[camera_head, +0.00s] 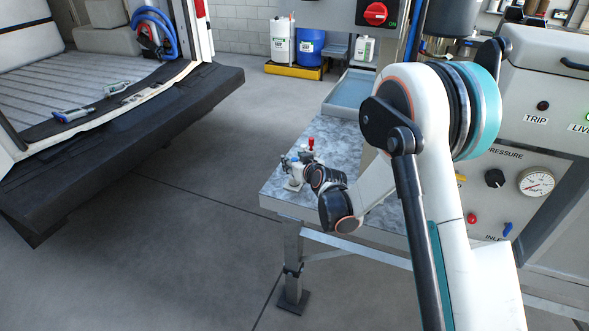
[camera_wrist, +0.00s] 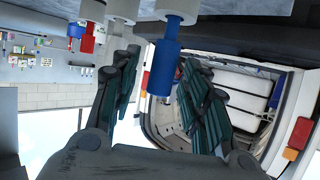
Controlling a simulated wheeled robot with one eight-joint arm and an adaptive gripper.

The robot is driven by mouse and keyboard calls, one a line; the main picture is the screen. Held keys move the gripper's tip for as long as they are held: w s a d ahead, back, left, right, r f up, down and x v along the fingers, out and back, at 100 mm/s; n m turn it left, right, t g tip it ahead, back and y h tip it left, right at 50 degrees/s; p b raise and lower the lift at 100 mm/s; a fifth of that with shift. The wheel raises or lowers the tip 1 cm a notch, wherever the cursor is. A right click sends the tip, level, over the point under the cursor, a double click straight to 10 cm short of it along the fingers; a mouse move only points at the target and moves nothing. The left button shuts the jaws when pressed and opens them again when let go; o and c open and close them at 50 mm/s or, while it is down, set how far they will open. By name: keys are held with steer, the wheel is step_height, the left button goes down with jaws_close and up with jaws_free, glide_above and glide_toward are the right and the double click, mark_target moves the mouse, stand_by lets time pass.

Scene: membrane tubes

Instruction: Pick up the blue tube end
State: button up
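The blue tube end (camera_wrist: 163,68) is a short blue cylinder joined to a white fitting (camera_wrist: 173,8) in the wrist view. My gripper (camera_wrist: 158,60) is open, with one dark green ribbed finger on each side of the tube end. A gap shows between the tube end and the right finger, and I see no grip on it. In the head view my gripper (camera_head: 300,174) is at the small white fitting assembly (camera_head: 293,186) on the table's left end.
A red cap (camera_head: 311,143) stands up by the gripper; a red part (camera_wrist: 88,44) also shows in the wrist view. The grey mottled table (camera_head: 345,137) carries a blue-grey tray (camera_head: 350,92). The control panel (camera_head: 535,125) stands at right. Floor left of the table is clear.

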steer(key=c, duration=0.7)
steer(key=shift+o, duration=0.2)
steer(key=shift+r, duration=0.1)
